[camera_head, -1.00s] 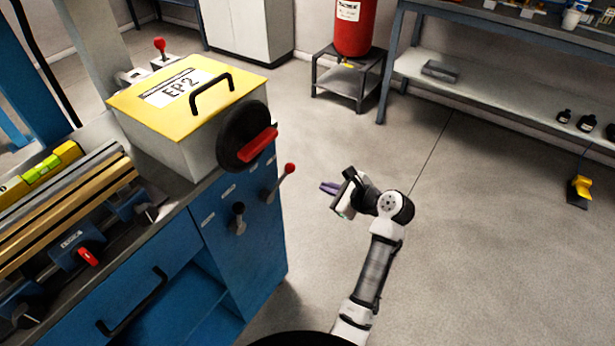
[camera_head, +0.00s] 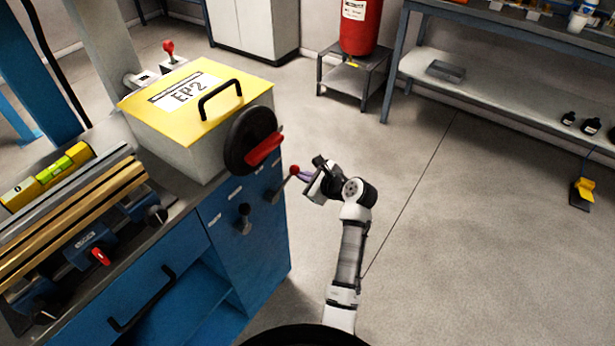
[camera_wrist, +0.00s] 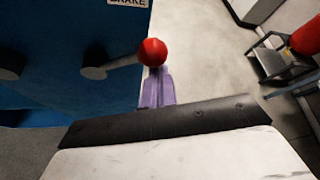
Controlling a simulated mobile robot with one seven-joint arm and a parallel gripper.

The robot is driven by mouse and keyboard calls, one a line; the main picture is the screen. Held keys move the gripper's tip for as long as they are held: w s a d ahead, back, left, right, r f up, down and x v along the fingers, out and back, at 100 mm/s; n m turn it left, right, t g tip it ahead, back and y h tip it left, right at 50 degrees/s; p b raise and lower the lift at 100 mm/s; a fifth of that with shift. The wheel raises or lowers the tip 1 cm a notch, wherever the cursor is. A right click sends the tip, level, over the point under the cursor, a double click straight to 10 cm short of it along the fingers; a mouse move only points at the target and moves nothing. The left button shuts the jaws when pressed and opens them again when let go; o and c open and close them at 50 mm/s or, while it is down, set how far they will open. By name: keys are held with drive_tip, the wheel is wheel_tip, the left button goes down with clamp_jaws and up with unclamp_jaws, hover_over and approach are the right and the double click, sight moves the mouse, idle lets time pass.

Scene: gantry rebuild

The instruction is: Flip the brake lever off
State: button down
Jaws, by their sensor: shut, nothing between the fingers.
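The brake lever (camera_head: 283,184) is a grey rod with a red ball knob on the blue cabinet's side panel. In the head view it slants up and to the right. In the wrist view the red knob (camera_wrist: 152,52) and grey rod show under a label reading BRAKE (camera_wrist: 128,2). My gripper (camera_head: 305,176) is shut and empty, its purple fingers close beside the knob. In the wrist view the fingers (camera_wrist: 157,88) point at the knob's lower side. I cannot tell whether they touch it.
A second lever with a black knob (camera_head: 244,209) is left of the brake lever. Open floor (camera_head: 430,240) lies to the right. A red cylinder (camera_head: 359,25) stands on a small grey stand.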

sight(294, 172)
drive_tip(key=shift+s+r, duration=0.1)
idle(0.3)
drive_tip(key=shift+a+r, duration=0.1)
drive_tip(key=shift+r, duration=0.05)
drive_tip(key=shift+s+r+n+t+p, duration=0.2)
drive_tip(key=shift+n+t+p, duration=0.1)
drive_tip(key=shift+n+p, duration=0.1)
drive_tip(key=shift+s+a+r+n+t+h+p, duration=0.25)
drive_tip(key=shift+s+a+r+n+t, duration=0.1)
drive_tip(key=shift+s+r+n+t, duration=0.15)
drive_tip(key=shift+s+a+r+n+t+h+p, duration=0.2)
drive_tip(key=shift+s+a+r+n+t, duration=0.15)
drive_tip(key=shift+r+n, duration=0.2)
drive_tip(key=shift+s+a+r+n+t+b, duration=0.3)
drive_tip(key=shift+s+a+n+t+b, duration=0.1)
drive_tip(key=shift+s+n+t+b, duration=0.25)
drive_tip(key=shift+s+a+r+n+t+b, duration=0.3)
drive_tip(key=shift+s+a+n+b, duration=0.2)
drive_tip(key=shift+n+b, duration=0.25)
drive_tip(key=shift+s+a+r+n+t+b, duration=0.25)
drive_tip(key=shift+s+a+n+t+b, duration=0.1)
drive_tip(key=shift+s+n+t+b, duration=0.3)
drive_tip(key=shift+w, duration=0.1)
